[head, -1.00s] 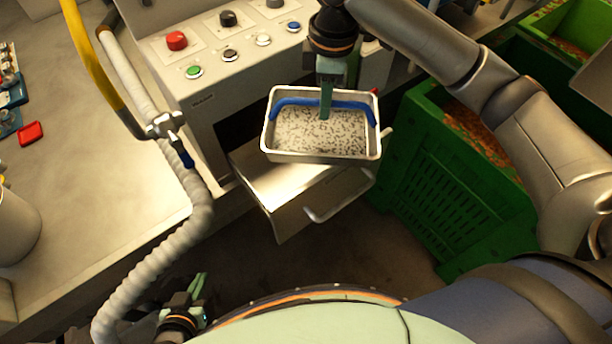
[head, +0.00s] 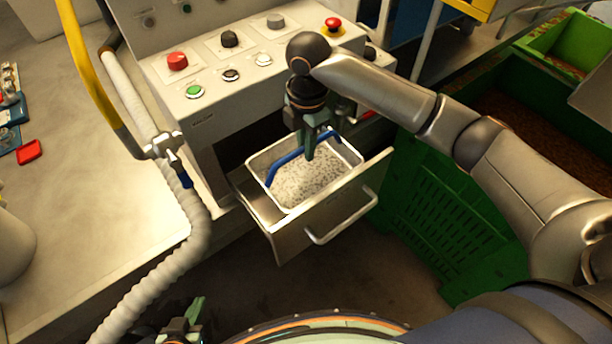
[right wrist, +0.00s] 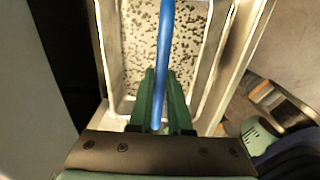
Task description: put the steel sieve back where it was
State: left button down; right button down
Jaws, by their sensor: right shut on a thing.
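The steel sieve (head: 318,176) is a rectangular metal tray with a speckled, perforated-looking bottom and a blue handle (head: 284,165) across it. It sits within the outline of the open steel drawer (head: 335,207), lined up with its walls. I cannot tell whether it rests on the drawer floor. My right gripper (head: 309,154) points down and is shut on the blue handle. In the right wrist view the green fingers (right wrist: 160,100) close around the handle, with the sieve (right wrist: 195,60) beyond. My left gripper (head: 192,318) is low at the bottom left, partly cut off, away from the sieve.
The drawer hangs out below a control panel (head: 235,65) with coloured buttons. A green crate (head: 440,200) stands close on the right. A grey corrugated hose (head: 190,240) and a yellow bar (head: 80,50) are on the left. A red object (head: 29,152) lies on the worktop (head: 90,220).

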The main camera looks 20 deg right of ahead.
aim_at(306, 172)
notch_tip(306, 172, down, 10)
dwell(0.5)
jog(key=shift+f, duration=0.15)
jog(key=c, duration=0.8)
grip_release()
jog(key=shift+c, duration=0.2)
notch_tip(306, 172, up, 12)
jog(key=shift+d+r, duration=0.1)
jog(key=shift+r, duration=0.05)
